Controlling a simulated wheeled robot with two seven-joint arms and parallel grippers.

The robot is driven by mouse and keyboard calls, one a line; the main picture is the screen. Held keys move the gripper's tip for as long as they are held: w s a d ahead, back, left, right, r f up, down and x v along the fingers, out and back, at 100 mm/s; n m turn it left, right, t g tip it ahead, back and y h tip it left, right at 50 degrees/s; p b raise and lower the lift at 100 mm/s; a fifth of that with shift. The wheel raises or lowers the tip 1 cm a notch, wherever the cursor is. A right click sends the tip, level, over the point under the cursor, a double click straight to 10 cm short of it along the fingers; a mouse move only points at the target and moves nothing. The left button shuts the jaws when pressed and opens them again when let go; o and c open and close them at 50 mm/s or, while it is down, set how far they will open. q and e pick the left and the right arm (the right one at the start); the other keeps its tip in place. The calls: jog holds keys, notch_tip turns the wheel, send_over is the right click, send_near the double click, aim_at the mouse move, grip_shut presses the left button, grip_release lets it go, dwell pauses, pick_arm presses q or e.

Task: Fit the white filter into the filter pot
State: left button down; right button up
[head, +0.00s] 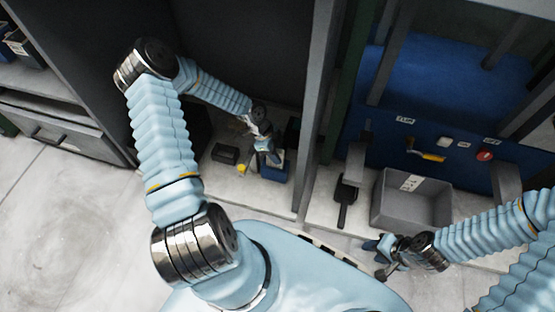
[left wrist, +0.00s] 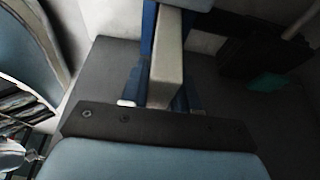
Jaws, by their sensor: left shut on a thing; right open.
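My left gripper (head: 270,158) reaches down into the dark bay and is shut on the white filter. In the left wrist view the white filter (left wrist: 168,62) is a pale, long block between the blue fingers. Only a small pale part of it shows in the head view. A small blue container (head: 274,176), which looks like the filter pot, stands right under the left gripper. I cannot tell whether the filter is inside it or just above it. My right gripper (head: 378,258) is open and empty, low in front of the grey bin.
A small black box (head: 225,153) and a yellow-ended item (head: 242,168) lie left of the blue container. A grey post (head: 315,110) stands to its right. Beyond are a black scoop-like tool (head: 346,192), a grey bin (head: 410,202) and a blue press panel (head: 450,155).

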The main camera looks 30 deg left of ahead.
aim_at(283, 169)
pick_arm(q)
jog(key=shift+f, duration=1.6)
jog(key=shift+f+b, duration=0.1)
jog(key=shift+b, duration=0.3)
jog(key=c, duration=0.8)
grip_release()
jog(key=shift+c, duration=0.2)
jog(key=shift+r, duration=0.3)
jog(key=p+v, duration=0.3)
jog(key=v, duration=0.8)
jog(key=shift+a+r, duration=0.2)
jog(key=shift+r, duration=0.05)
